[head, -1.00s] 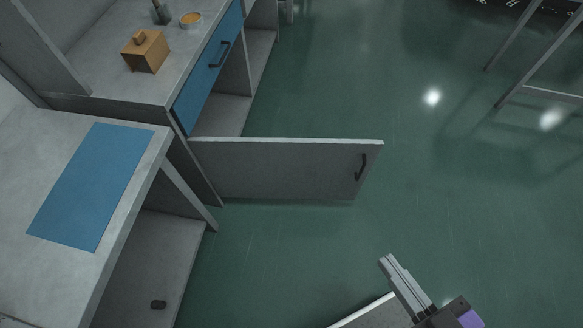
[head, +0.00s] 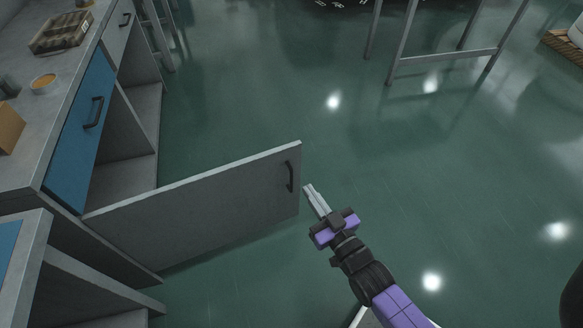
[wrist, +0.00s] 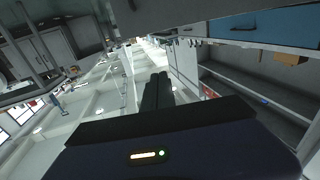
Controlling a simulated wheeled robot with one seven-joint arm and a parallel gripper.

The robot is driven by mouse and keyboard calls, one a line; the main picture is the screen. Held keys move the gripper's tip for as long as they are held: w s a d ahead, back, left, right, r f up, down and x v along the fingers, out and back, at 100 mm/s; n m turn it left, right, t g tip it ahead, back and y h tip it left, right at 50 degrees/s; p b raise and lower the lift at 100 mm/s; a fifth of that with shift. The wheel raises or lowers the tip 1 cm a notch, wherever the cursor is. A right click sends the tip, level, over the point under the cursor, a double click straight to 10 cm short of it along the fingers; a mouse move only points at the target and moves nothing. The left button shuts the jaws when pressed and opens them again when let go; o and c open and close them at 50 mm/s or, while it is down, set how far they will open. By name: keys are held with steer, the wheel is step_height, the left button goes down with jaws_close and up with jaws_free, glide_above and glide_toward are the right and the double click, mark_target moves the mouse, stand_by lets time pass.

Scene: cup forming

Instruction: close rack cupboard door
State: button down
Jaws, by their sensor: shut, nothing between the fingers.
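The grey cupboard door (head: 215,205) stands wide open, jutting out from the cabinet row on the left over the green floor. Its dark handle (head: 290,176) is near the free edge, on the face turned towards the camera. My gripper (head: 310,189) is shut and empty, just right of the door's free edge in the head view; I cannot tell whether it touches the door. In the wrist view the shut dark fingers (wrist: 157,92) point ahead. The open cupboard interior (head: 122,165) shows behind the door, below a blue drawer front (head: 83,133).
On the counter are a small orange-topped bowl (head: 44,84) and a brown case (head: 62,33). Metal frame legs (head: 402,45) stand at the back.

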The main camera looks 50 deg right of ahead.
steer(key=w+d+f+m+h, duration=0.1)
steer(key=w+d+f, duration=0.2)
steer(key=d+f, duration=0.15)
steer(key=b, duration=0.2)
glide_toward(288, 152)
steer(key=shift+g, duration=0.3)
steer(key=x, duration=0.6)
steer(key=shift+w+r, duration=0.15)
steer(key=shift+w, duration=0.3)
